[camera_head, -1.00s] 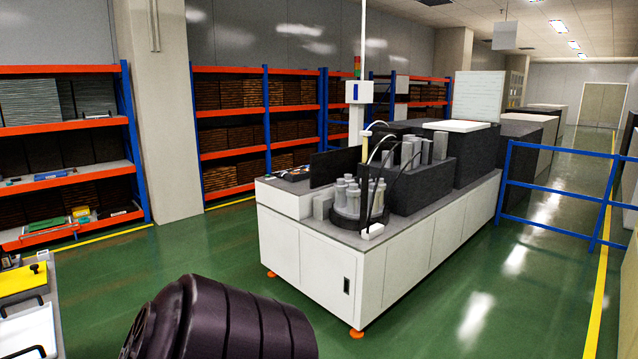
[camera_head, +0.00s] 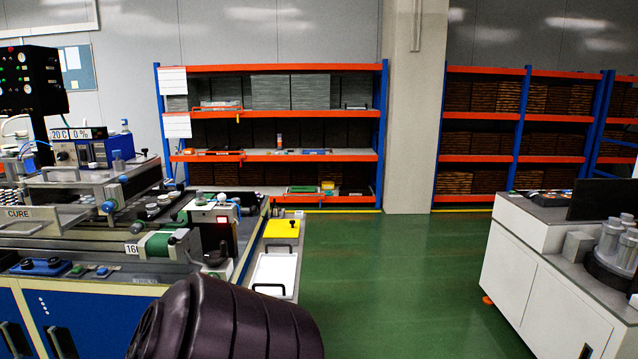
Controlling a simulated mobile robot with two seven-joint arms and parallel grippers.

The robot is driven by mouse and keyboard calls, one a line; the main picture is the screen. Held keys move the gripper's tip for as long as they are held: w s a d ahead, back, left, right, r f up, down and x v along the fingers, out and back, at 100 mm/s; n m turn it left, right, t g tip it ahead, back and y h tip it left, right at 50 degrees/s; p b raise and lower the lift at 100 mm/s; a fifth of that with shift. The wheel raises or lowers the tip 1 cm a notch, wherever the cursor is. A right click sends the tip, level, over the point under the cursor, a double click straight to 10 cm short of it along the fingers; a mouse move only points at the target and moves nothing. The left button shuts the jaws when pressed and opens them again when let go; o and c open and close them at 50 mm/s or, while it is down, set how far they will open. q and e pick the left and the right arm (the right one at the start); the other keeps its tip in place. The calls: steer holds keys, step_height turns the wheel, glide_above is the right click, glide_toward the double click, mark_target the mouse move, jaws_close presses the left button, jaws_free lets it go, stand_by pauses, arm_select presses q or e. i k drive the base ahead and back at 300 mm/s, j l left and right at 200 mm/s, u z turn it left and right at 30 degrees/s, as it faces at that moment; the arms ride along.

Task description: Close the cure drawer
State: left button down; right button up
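A plate reading CURE (camera_head: 30,213) stands at the left edge, on a workbench (camera_head: 110,275) crowded with machinery. Behind it is a grey metal unit (camera_head: 75,190) with a black handle, and a display reading 20 C and 0 % (camera_head: 78,133) stands above. I cannot tell which part is the cure drawer or whether it is open, as the unit is cut off by the left edge. Blue fronts (camera_head: 85,325) with black handles show below the bench top. Neither of my grippers is in view; only a dark ribbed part of my own arm shows at the bottom.
A side surface with a yellow panel (camera_head: 283,229) and a white panel (camera_head: 274,272) adjoins the bench's right end. A white machine cabinet (camera_head: 540,280) stands at right. Green floor (camera_head: 400,290) between them is clear. Orange-and-blue shelves (camera_head: 270,155) line the wall.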

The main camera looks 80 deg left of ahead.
mark_target(46, 219)
steer(key=u, duration=1.05)
steer(key=l+u, duration=0.1)
steer(key=u, duration=2.5)
steer(key=k+u, duration=0.1)
steer(key=u, duration=0.4)
steer(key=i+j+z, duration=0.15)
steer(key=i, duration=0.3)
steer(key=i+j+z, duration=0.15)
steer(key=i, duration=0.35)
steer(key=i+j+z, duration=0.15)
steer(key=i+j, duration=0.15)
steer(key=i, duration=0.15)
